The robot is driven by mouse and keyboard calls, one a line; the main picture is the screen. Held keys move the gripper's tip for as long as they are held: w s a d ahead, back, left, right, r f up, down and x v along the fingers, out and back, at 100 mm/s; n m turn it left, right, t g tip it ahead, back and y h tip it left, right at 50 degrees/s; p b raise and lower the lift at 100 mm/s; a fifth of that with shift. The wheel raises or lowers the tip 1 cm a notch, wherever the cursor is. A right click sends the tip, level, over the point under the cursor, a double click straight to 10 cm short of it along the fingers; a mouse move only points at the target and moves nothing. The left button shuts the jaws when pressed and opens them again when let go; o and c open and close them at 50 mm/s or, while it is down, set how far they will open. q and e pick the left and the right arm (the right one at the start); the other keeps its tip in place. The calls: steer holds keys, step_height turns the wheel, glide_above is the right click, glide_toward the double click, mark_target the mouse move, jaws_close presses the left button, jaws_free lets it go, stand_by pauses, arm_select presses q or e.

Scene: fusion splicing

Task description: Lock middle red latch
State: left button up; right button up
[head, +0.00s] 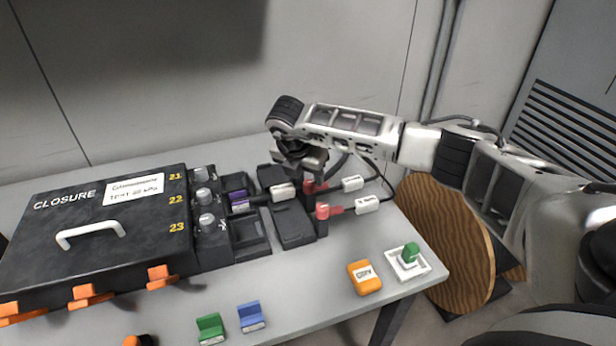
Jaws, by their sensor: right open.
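Two red latches show at the right end of the black splicing fixture (292,226). The nearer red latch (322,211) is uncovered, next to a cable with a white tag. The farther red latch (309,188) stands just below my right gripper (303,169). My right gripper points down over the fixture's far right part and is open. I cannot tell whether its fingers touch the latch. Anything behind the gripper and wrist is hidden, including any further red latch. My left gripper is out of view.
A black closure box (95,235) with a white handle and orange clips fills the left. Purple (239,201), green (209,327), blue (250,316) and orange (364,277) pieces sit on the table, with a white tray (425,265). A wooden cable reel (440,240) stands at right.

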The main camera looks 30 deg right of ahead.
mark_target(309, 183)
steer(key=x, duration=0.2)
steer(key=shift+w+d+f, duration=0.1)
steer(key=shift+d+f, duration=0.05)
steer(key=shift+f, duration=0.35)
steer(key=c, duration=1)
